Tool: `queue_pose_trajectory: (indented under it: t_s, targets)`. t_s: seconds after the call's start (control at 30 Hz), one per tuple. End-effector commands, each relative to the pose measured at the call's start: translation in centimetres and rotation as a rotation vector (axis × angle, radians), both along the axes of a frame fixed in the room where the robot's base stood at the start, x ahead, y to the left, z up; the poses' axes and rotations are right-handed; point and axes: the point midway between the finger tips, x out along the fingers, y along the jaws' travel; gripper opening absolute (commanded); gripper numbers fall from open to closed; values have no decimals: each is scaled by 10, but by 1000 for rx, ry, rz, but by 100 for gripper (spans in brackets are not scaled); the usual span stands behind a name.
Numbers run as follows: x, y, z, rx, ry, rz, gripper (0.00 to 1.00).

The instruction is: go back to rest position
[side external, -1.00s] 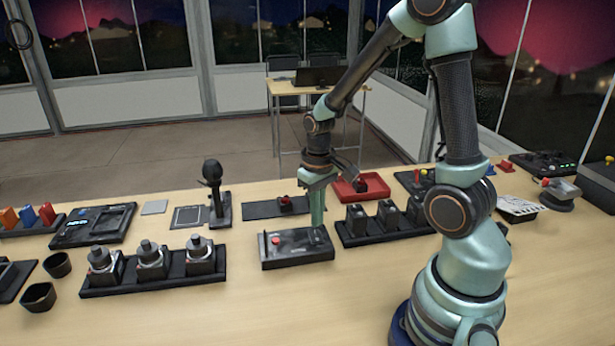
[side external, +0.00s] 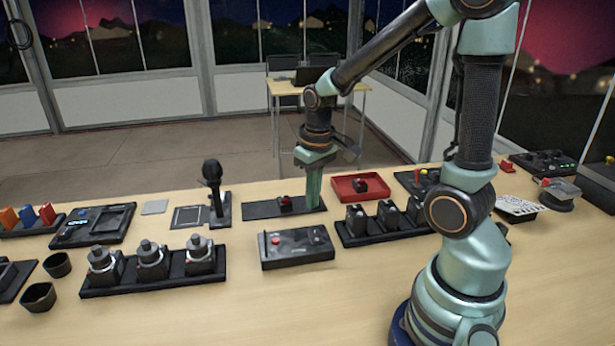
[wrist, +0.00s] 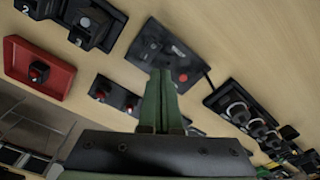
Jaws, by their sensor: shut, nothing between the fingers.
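My gripper (side external: 312,205) is shut and empty, its green fingers pointing down above the table in the side view. It hangs near the right end of a flat black plate (side external: 262,209) with a small red-topped part on it. In the wrist view my closed fingers (wrist: 160,75) reach toward a black control box (wrist: 165,55) with a red button. That box (side external: 297,249) lies in front of my gripper in the side view. I cannot tell the exact height of the fingertips above the table.
A red tray (side external: 341,194) holds a dark part to the right of my gripper. A rack of black blocks (side external: 375,238) stands near my arm. A microphone (side external: 213,185) stands upright to the left. A rack of knobbed units (side external: 150,277) is at front left.

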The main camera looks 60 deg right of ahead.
Motion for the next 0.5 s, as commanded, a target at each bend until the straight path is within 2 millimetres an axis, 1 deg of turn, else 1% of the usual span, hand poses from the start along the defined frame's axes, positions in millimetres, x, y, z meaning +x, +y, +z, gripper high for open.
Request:
queue_pose_trajectory:
  t_s: [0.03,0.2,0.4,0.5]
  targets:
    - [1,8,14,-11,-40,21,0]
    - [-4,36,54,-33,-167,89,0]
    - [-17,66,91,-45,-308,165,0]
    - [-24,77,103,-46,-361,193,0]
